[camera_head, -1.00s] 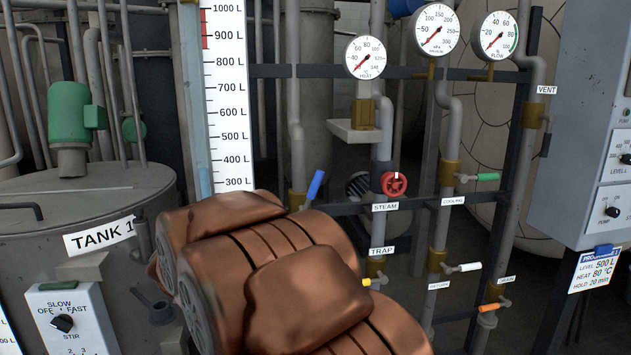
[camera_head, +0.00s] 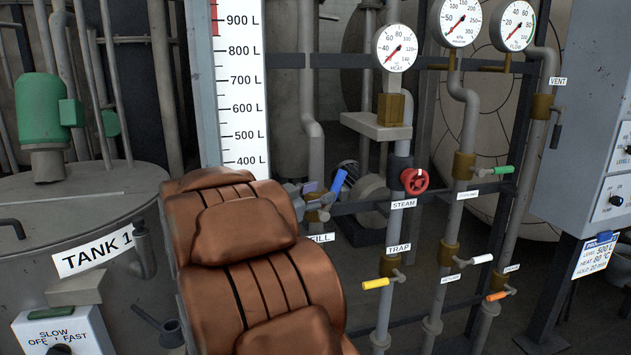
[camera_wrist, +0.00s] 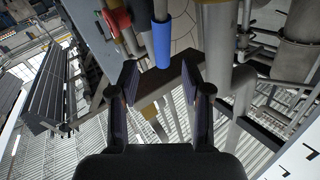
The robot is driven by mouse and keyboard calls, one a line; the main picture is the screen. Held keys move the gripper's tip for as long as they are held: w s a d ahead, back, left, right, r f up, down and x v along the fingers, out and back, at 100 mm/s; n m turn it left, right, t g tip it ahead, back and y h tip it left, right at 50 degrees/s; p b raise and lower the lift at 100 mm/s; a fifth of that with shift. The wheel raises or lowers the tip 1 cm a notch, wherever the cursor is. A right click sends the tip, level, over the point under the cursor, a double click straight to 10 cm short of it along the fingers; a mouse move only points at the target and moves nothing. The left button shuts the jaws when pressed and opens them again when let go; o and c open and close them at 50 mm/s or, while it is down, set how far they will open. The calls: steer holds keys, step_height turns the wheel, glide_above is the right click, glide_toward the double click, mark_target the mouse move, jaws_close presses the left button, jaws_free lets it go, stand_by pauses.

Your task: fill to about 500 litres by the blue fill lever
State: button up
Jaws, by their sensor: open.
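The blue fill lever (camera_head: 338,184) slants up and to the right on its pipe, above the FILL label (camera_head: 321,238). My gripper (camera_head: 310,188) is just left of the lever in the head view, largely hidden behind my arm. In the wrist view my gripper (camera_wrist: 160,82) is open, with its fingers apart and nothing clearly between them. The blue lever (camera_wrist: 162,42) is ahead of the fingertips, near the middle of the gap. The level scale (camera_head: 240,100) shows from about 400 L up. Its lower part is hidden by my arm, and I cannot read the liquid level.
A red STEAM handwheel (camera_head: 414,181) is right of the blue lever. A yellow TRAP lever (camera_head: 376,284), a white lever (camera_head: 482,259), an orange lever (camera_head: 497,296) and a green lever (camera_head: 503,170) sit on nearby pipes. The TANK 1 lid (camera_head: 60,210) is at left.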

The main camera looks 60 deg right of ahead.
mark_target(334, 185)
steer(key=shift+s+d, duration=0.25)
steer(key=shift+d, duration=0.65)
steer(key=shift+b+x, duration=0.35)
steer(key=shift+x, duration=2.4)
steer(key=shift+w, duration=0.15)
steer(key=shift+c, duration=0.4)
jaws_close()
